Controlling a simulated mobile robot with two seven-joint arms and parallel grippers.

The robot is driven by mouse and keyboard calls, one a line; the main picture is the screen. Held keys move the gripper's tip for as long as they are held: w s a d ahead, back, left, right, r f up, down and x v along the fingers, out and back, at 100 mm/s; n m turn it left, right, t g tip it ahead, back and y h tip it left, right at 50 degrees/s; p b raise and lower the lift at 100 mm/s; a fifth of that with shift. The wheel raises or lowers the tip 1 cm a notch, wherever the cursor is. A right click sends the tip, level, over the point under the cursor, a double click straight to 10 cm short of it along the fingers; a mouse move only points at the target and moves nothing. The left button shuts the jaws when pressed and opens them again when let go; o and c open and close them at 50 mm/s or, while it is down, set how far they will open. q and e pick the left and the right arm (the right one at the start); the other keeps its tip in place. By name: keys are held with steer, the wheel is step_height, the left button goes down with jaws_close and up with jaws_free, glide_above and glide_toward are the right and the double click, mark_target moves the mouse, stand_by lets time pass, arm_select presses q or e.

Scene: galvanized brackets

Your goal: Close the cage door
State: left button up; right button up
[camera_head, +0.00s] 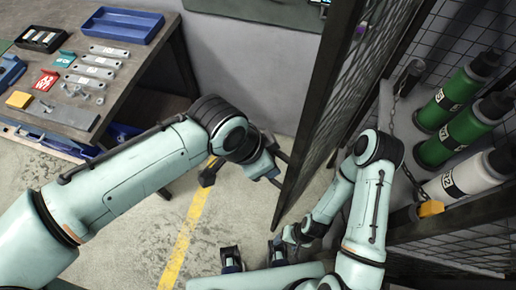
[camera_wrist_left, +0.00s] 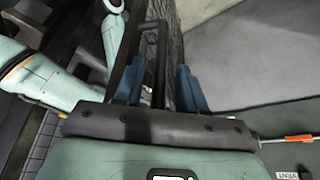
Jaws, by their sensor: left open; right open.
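The cage door (camera_head: 318,120) is a dark mesh panel in a dark frame. In the head view it stands open, swung out from the cage. My left gripper (camera_head: 275,162) is open at the door's left face. In the left wrist view, a dark bar handle (camera_wrist_left: 155,55) lies between the two blue fingers of my left gripper (camera_wrist_left: 158,85); I cannot tell whether they touch it. Door mesh (camera_wrist_left: 175,35) shows behind. My right gripper (camera_head: 255,254) is open and empty at the bottom of the head view, left of the door's lower end.
The cage holds green cylinders (camera_head: 463,135) and a white cylinder (camera_head: 470,175), with a chain (camera_head: 392,105) beside them. A workbench (camera_head: 130,95) with brackets and blue trays (camera_head: 122,25) stands at left. A yellow floor line (camera_head: 185,240) crosses clear floor between bench and door.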

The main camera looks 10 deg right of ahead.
arm_select(q)
steer(key=p+v, duration=0.1)
steer(key=v, duration=1.1)
steer(key=shift+a+r, duration=0.15)
steer(key=shift+r, duration=0.15)
steer(key=shift+s, duration=0.1)
